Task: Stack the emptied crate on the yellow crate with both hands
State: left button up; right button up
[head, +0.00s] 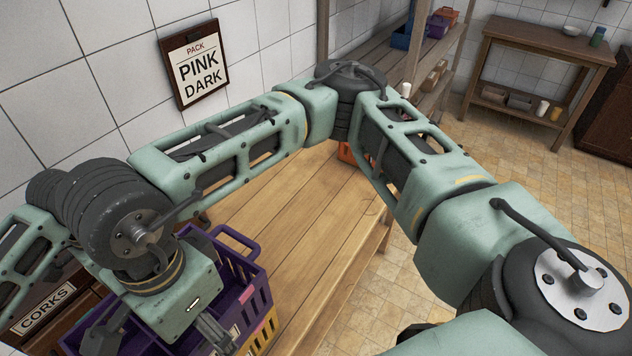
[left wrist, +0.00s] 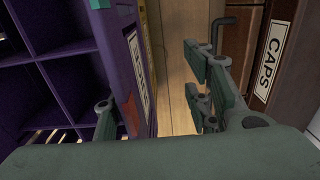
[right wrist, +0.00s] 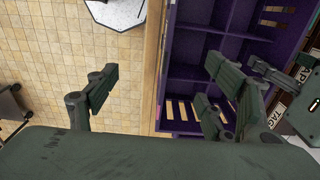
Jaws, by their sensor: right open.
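The purple crate (head: 257,290) is at the lower left of the head view, directly above the yellow crate (head: 268,328). My arm hides most of both, so I cannot tell whether they are fully seated. The purple crate's divided compartments look empty in the right wrist view (right wrist: 190,70). My right gripper (right wrist: 165,95) is open over the crate's edge, one finger on the floor side and one over the compartments. My left gripper (left wrist: 155,110) is open beside the purple crate's labelled wall, its fingers apart. A yellow strip (left wrist: 148,40) shows beside that wall.
The wooden table (head: 300,215) is clear to the right of the crates. Boxes labelled CORKS (head: 45,310) and CAPS (left wrist: 272,50) stand close by. An orange crate (head: 346,152) is partly hidden behind my arm. A shelf with crates (head: 440,25) stands farther back.

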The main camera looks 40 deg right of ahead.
jog(key=shift+r, duration=0.3)
pick_arm(q)
jog(key=shift+r, duration=0.1)
pick_arm(e)
jog(key=shift+s+d+r, duration=0.2)
jog(key=shift+s+r, duration=0.3)
jog(key=shift+s, duration=0.15)
jog(key=shift+s+d+r, duration=0.25)
jog(key=shift+s+r, duration=0.25)
jog(key=shift+s, duration=0.15)
jog(key=shift+s+d+r, duration=0.2)
jog(key=shift+s+r, duration=0.3)
jog(key=shift+s, duration=0.15)
pick_arm(q)
jog(key=o, duration=0.5)
